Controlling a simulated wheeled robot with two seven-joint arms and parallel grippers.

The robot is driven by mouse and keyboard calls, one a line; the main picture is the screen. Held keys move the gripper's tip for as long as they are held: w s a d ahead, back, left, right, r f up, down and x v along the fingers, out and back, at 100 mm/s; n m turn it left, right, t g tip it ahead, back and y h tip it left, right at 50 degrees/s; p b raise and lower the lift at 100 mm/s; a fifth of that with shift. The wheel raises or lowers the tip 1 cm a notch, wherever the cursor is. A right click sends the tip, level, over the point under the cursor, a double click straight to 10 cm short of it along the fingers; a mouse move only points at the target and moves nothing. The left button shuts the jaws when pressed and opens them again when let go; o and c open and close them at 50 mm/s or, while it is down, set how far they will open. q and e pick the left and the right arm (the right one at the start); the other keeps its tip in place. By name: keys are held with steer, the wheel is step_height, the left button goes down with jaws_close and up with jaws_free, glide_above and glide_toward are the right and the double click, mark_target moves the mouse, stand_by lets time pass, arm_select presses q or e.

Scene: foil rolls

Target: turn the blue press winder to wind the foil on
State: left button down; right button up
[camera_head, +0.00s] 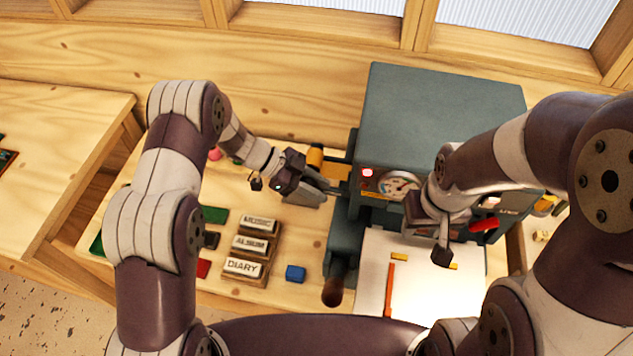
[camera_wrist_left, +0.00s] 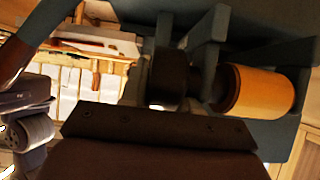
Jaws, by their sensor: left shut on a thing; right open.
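The blue-grey press (camera_head: 440,105) stands at the back of the bench, with a roll of gold foil (camera_head: 315,159) on its left side. The roll also shows in the left wrist view (camera_wrist_left: 262,92). My left gripper (camera_head: 334,190) reaches the press's left side just below the roll and is shut on the winder. A dark round knob, apparently the winder (camera_wrist_left: 168,80), shows beside the roll in the left wrist view; in the head view my gripper hides it. My right gripper (camera_head: 442,240) is open in front of the press, above the white bed.
The press front has a red lamp (camera_head: 367,173), a gauge (camera_head: 399,184) and a red handle (camera_head: 484,225). A dark lever knob (camera_head: 332,292) sticks out at its lower left. Labelled blocks (camera_head: 244,268) and a blue block (camera_head: 295,273) lie left of it.

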arm_select(q)
steer(key=shift+y, duration=0.3)
steer(key=c, duration=0.9)
jaws_free()
steer(key=shift+w+a, duration=0.1)
steer(key=shift+a, duration=0.15)
steer(key=b+v, duration=0.5)
steer(key=v, duration=0.7)
steer(key=shift+r, duration=0.15)
